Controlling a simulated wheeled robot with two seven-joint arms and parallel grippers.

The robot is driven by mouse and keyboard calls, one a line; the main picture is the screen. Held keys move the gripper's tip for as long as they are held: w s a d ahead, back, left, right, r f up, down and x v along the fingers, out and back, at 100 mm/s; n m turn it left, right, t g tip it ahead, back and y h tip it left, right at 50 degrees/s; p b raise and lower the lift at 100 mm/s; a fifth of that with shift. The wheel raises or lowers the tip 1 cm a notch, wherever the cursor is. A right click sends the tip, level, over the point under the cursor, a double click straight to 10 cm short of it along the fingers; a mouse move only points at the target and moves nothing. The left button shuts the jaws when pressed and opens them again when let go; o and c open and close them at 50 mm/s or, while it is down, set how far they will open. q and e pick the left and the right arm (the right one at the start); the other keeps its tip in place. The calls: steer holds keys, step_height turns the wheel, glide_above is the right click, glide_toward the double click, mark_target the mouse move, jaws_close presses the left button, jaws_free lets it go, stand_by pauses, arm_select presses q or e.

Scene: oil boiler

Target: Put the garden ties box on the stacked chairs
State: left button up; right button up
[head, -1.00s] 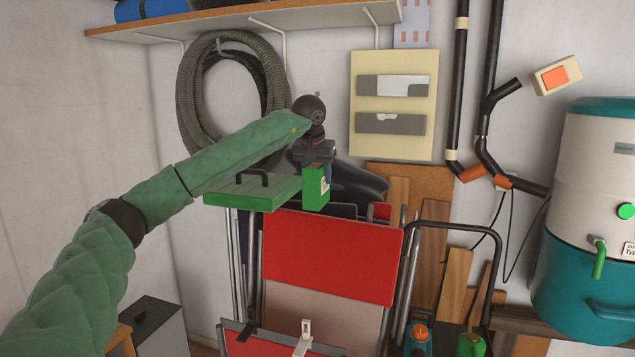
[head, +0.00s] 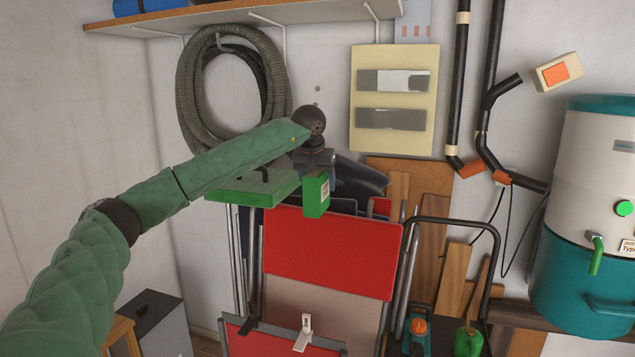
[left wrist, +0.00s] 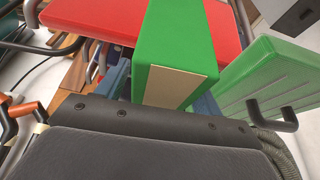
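The garden ties box (head: 315,197) is a small green box with a pale label on its side. My left gripper (head: 318,172) is shut on it and holds it at the top edge of the stacked chairs (head: 328,258), which have a red backrest and beige cloth. I cannot tell whether the box touches them. In the left wrist view the box (left wrist: 190,50) stands out ahead of the gripper (left wrist: 160,95), with the red chair (left wrist: 95,20) beyond it; the fingertips are largely hidden. My right gripper is not in view.
Dark blue folded chairs (head: 355,180) lean behind. A hand truck (head: 460,222) and wooden planks (head: 455,280) stand right. A hose coil (head: 230,90) hangs on the wall.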

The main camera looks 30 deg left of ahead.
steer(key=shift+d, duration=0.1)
arm_select(q)
steer(key=shift+r, duration=0.35)
steer(key=shift+b+v, duration=0.65)
steer(key=shift+v, duration=0.4)
steer(key=b+v, duration=0.2)
steer(key=v, duration=0.6)
steer(key=shift+s+b, duration=0.2)
steer(key=shift+b, duration=0.1)
steer(key=shift+s+d+r, duration=0.1)
steer(key=shift+s+r, duration=0.1)
steer(key=shift+r, duration=0.4)
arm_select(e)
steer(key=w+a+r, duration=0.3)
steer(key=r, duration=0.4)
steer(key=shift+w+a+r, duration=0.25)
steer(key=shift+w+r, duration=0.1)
arm_select(q)
steer(key=shift+f, duration=0.1)
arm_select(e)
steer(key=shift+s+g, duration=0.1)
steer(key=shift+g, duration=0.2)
